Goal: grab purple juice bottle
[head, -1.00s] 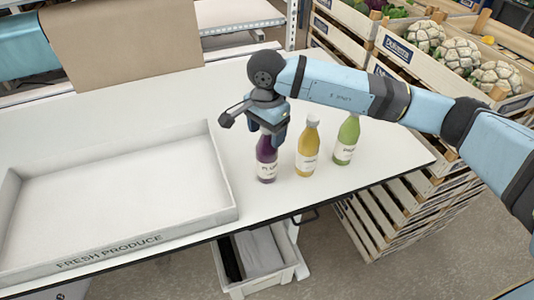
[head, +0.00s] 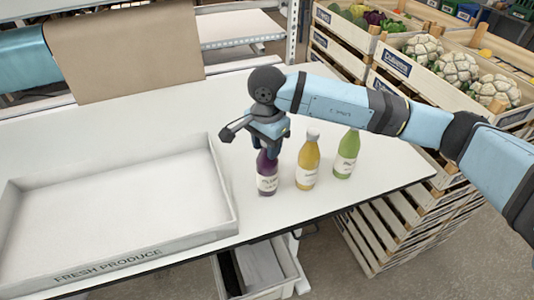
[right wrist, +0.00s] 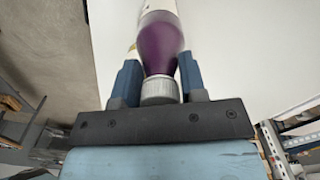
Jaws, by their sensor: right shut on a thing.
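The purple juice bottle (head: 267,176) stands upright on the white table in the head view, right of the tray. My right gripper (head: 270,150) comes down over it from above and is shut on its upper part. In the right wrist view the purple bottle (right wrist: 161,42) sits between the two blue fingers, with its grey cap (right wrist: 160,90) close to the palm. The fingers hide the bottle's neck and cap in the head view. My left gripper is not in view.
A yellow bottle (head: 308,163) and a green bottle (head: 346,155) stand close by on the right. A white tray (head: 226,187) marked "FRESH PRODUCE" lies empty on the left. Wooden crates of cauliflower (head: 457,68) stand beyond the table's right end.

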